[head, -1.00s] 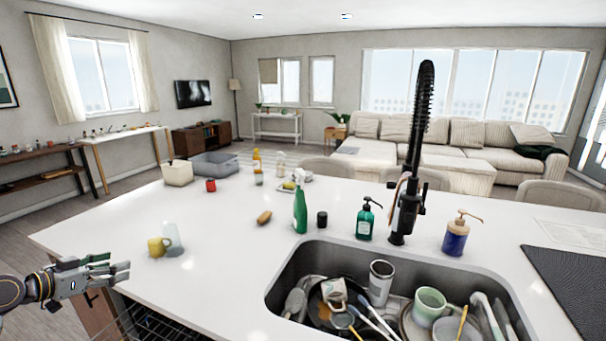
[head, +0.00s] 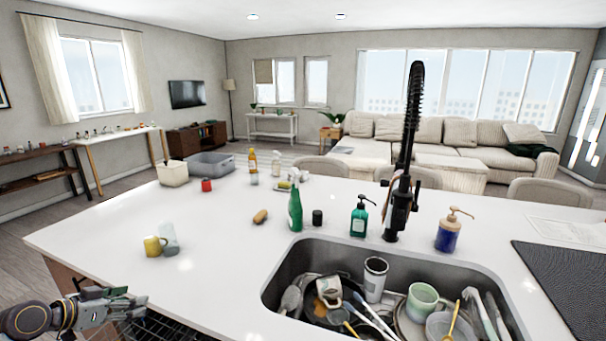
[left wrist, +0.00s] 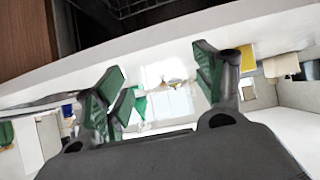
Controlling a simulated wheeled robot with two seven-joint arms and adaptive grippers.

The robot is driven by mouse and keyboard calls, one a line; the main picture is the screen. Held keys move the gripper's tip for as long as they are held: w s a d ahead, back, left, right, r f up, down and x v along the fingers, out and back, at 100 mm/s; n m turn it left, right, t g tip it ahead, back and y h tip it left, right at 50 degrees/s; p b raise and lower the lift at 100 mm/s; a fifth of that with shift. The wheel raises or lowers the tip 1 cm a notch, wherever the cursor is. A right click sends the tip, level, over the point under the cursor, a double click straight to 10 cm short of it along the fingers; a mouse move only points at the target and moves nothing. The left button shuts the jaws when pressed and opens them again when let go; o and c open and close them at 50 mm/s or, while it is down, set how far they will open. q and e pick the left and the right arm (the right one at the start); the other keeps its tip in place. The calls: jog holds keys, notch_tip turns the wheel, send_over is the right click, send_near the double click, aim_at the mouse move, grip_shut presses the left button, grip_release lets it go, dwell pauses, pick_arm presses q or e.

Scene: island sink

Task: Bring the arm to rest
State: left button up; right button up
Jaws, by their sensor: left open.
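My left gripper (head: 128,302) is at the lower left of the head view, just off the island's left front edge and beside the dark wire rack. Its fingers are apart and nothing is between them. In the left wrist view the green-padded fingers (left wrist: 165,90) are spread, with the white counter edge and a dark rack beyond them. The right gripper is not in view.
The sink (head: 290,262) holds several dishes. A dark dish rack (head: 155,328) is under the counter edge. Green bottle (head: 295,211) and soap bottles (head: 360,217) stand behind the sink.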

pick_arm(q)
jog(key=s+d+f+g, duration=0.1)
jog(key=s+d+f, duration=0.2)
jog(key=d+f, duration=0.1)
jog(key=s+d+f+g, duration=0.2)
jog(key=s+d+f, duration=0.1)
jog(key=d+f, duration=0.2)
jog(key=s+d+f+g+y, duration=0.1)
jog(key=s+d+f, duration=0.2)
jog(key=d+f, duration=0.2)
jog(key=shift+d+g, duration=0.3)
jog(key=shift+d, duration=0.15)
jog(key=s+d+n+g+y, duration=0.2)
jog(key=s+d, duration=0.9)
jog(key=d, duration=0.2)
notch_tip(320, 180, down, 33)
jog(key=s+a+g, duration=0.2)
jog(key=s+a+f, duration=0.3)
jog(key=s+f, duration=0.7)
jog(key=s+a+f+m+y, duration=0.1)
jog(key=s+a+f, duration=0.3)
jog(key=s+f, duration=0.6)
jog(key=shift+s+g, duration=0.4)
jog(key=shift+s, duration=0.15)
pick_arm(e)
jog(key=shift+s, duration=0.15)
